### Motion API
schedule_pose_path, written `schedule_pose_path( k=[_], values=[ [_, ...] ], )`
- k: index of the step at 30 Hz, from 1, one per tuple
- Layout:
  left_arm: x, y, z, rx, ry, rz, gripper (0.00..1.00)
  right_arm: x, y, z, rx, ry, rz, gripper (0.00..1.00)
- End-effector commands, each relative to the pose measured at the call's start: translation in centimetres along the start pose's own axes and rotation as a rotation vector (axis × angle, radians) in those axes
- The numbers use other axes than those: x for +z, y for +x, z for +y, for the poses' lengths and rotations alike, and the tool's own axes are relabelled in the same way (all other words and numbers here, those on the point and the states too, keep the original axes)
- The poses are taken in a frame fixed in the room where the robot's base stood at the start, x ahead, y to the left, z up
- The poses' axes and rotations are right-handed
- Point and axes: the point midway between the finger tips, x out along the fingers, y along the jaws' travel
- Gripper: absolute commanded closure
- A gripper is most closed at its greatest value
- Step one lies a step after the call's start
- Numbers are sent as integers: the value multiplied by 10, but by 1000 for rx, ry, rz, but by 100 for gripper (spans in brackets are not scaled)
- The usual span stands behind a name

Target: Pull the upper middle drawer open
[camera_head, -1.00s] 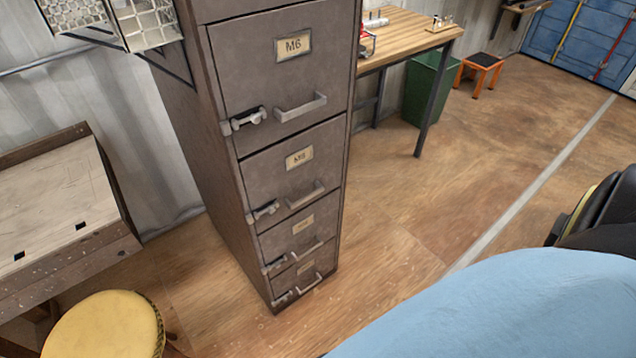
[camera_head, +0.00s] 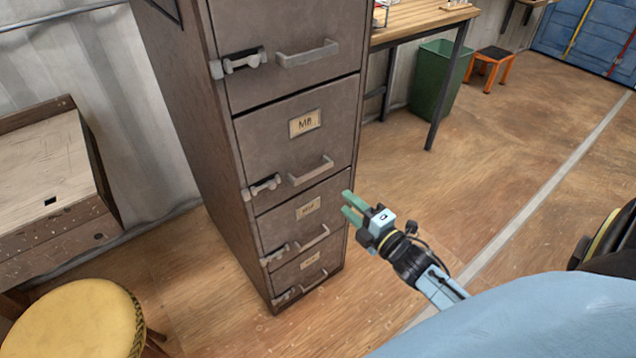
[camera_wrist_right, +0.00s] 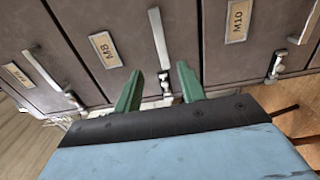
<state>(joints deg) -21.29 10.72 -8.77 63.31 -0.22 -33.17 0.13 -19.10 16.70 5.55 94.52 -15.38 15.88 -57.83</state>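The grey metal cabinet (camera_head: 185,110) stands left of centre with stacked drawers, all shut. The upper middle drawer (camera_head: 265,140), labelled M8, has a bar handle (camera_head: 312,172) and a latch (camera_head: 262,187) at its left. In the right wrist view, the M8 label (camera_wrist_right: 106,50) and handle (camera_wrist_right: 159,38) show ahead of the fingers. My right gripper (camera_head: 350,206) is open and empty, right of the cabinet in the head view, apart from the handle. Its two green fingers are spread in the wrist view (camera_wrist_right: 160,88). My left gripper is out of view.
A yellow round stool (camera_head: 80,320) and a worn wooden bench (camera_head: 45,165) stand at left. A wooden table (camera_head: 425,18), a green bin (camera_head: 438,80) and an orange stool (camera_head: 492,62) are behind at right.

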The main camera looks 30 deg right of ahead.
Motion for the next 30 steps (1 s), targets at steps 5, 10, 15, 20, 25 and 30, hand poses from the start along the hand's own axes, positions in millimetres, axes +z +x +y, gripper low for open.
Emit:
schedule_pose_path(
  k=[5, 10, 15, 20, 25, 30],
  values=[
    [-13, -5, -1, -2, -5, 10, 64, 0, 29, 0, 2, 0, 0, 60],
    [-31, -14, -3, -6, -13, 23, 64, 0, 65, -1, 2, 2, 0, 60],
    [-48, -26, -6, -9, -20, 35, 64, 0, 97, -2, 0, 3, -1, 60],
    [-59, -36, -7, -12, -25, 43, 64, 0, 117, -2, -2, 4, -1, 60],
    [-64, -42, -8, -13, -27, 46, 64, 0, 126, -2, -4, 5, -1, 60],
    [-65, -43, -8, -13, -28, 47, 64, 0, 128, -1, -4, 5, -1, 60]
  ],
)
